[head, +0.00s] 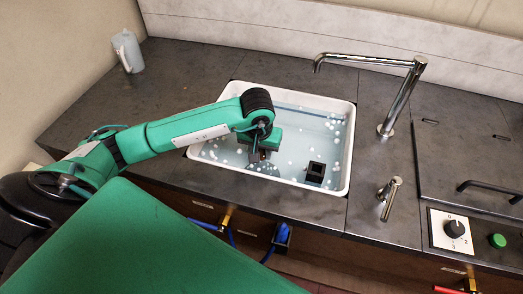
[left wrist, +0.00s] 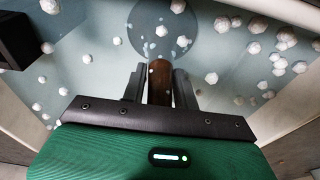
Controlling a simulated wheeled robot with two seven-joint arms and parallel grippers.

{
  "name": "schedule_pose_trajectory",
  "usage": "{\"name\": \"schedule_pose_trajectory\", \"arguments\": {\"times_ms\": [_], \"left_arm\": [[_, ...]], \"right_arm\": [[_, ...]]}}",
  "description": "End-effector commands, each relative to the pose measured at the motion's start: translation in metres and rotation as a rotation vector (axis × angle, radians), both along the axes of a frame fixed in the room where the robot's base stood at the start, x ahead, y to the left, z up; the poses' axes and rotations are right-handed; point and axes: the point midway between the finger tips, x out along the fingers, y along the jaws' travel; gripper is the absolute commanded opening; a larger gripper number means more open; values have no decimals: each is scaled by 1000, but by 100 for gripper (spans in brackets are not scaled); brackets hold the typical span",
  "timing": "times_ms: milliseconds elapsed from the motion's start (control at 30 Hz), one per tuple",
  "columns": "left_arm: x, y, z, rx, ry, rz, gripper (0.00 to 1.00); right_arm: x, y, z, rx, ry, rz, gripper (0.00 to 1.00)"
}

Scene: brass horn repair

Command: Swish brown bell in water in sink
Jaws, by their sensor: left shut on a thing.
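The white-rimmed sink (head: 347,180) holds bluish water with several white foam blobs on it. My left gripper (head: 260,156) reaches down into the sink and is shut on the brown bell (left wrist: 160,84). In the left wrist view the bell's brown narrow part stands between the two fingers (left wrist: 160,88). Beyond it, under the water, is a dark round disc (left wrist: 163,28); I cannot tell whether it is the bell's wide end or the sink's bottom fitting. My right gripper is not in view.
A black open box (head: 315,173) stands in the sink, right of my gripper. A chrome faucet (head: 400,95) and a small tap (head: 389,196) stand to the right. A pale jug (head: 128,51) is at the back left. The dark counter (head: 190,75) is otherwise clear there.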

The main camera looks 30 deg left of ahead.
Motion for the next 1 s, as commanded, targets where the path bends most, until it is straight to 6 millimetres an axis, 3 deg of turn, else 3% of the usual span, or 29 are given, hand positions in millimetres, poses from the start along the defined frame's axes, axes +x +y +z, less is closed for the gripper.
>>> {"name": "schedule_pose_trajectory", "arguments": {"times_ms": [600, 1000], "left_arm": [[-6, 24, -1, 0, -1, 1, 0], [-6, 27, -2, -1, 0, 0, 0]], "right_arm": [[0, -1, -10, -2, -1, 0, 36], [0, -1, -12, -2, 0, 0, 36]]}}
